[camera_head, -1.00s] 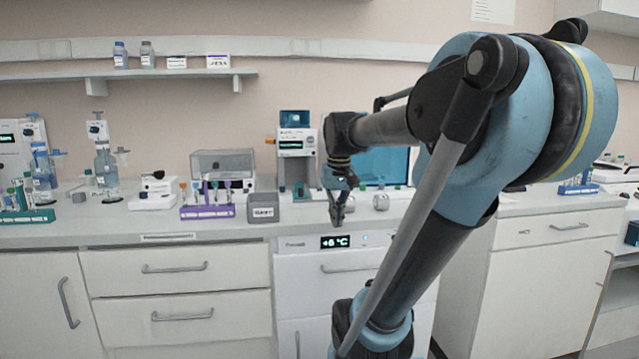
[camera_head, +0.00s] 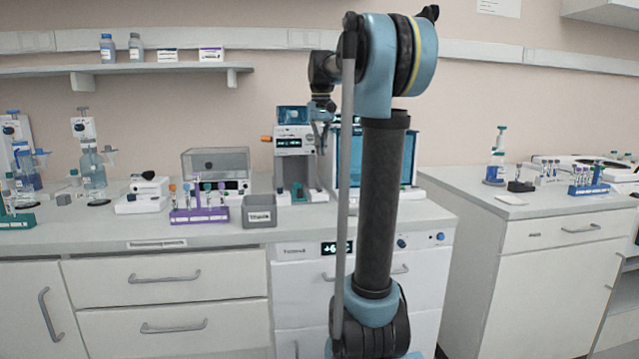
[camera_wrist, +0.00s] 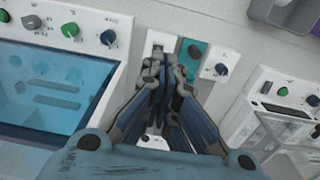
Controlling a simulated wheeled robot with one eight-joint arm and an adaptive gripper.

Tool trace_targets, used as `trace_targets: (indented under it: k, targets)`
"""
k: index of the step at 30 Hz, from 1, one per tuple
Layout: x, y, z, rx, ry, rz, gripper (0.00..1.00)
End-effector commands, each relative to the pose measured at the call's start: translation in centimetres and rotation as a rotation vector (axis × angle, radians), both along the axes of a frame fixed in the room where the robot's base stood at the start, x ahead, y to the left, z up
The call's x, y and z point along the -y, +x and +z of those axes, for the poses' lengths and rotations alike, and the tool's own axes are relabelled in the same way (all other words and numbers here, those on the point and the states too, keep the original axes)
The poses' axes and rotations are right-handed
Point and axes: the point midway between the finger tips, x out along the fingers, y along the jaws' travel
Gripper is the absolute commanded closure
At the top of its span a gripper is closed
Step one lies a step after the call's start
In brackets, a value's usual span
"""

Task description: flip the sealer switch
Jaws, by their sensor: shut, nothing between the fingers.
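The white tower unit (camera_head: 296,146), which I take to be the sealer, stands on the counter. It has a teal top, a small display and an orange knob (camera_head: 267,139) on its left side. No label names it, and I cannot tell which part is the switch. My gripper (camera_head: 321,133) is raised at the tower's right front, partly hidden by my arm. In the wrist view my gripper (camera_wrist: 162,70) is shut and empty, pointing at a white and teal unit (camera_wrist: 193,52). A dark knob (camera_wrist: 221,69) on a white panel shows just right of the fingers.
A blue-windowed bath (camera_head: 405,160) stands right of the tower; it also shows in the wrist view (camera_wrist: 50,85). A grey box (camera_head: 259,212), a purple tube rack (camera_head: 200,215) and a clear-lidded unit (camera_head: 216,162) stand to the left. A shelf (camera_head: 150,70) hangs above.

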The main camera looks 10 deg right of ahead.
Motion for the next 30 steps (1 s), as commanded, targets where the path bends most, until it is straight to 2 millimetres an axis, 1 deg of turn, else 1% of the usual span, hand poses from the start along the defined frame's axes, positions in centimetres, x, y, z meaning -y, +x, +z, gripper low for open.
trace_targets:
  k: [1,6,11,20,23,26,30]
  targets:
    - [0.0,0.8,0.4,-0.004,0.000,-0.001,1.00]
    - [0.1,2.3,1.0,-0.011,0.000,-0.003,1.00]
    - [0.4,2.7,1.2,-0.013,0.000,-0.007,1.00]
    - [0.8,2.6,1.2,-0.013,0.000,-0.012,1.00]
    - [0.9,2.6,0.8,-0.013,0.000,-0.013,1.00]
    - [0.9,2.6,-0.1,-0.013,0.000,-0.013,1.00]
    - [0.9,2.6,-2.3,-0.013,0.000,-0.013,1.00]
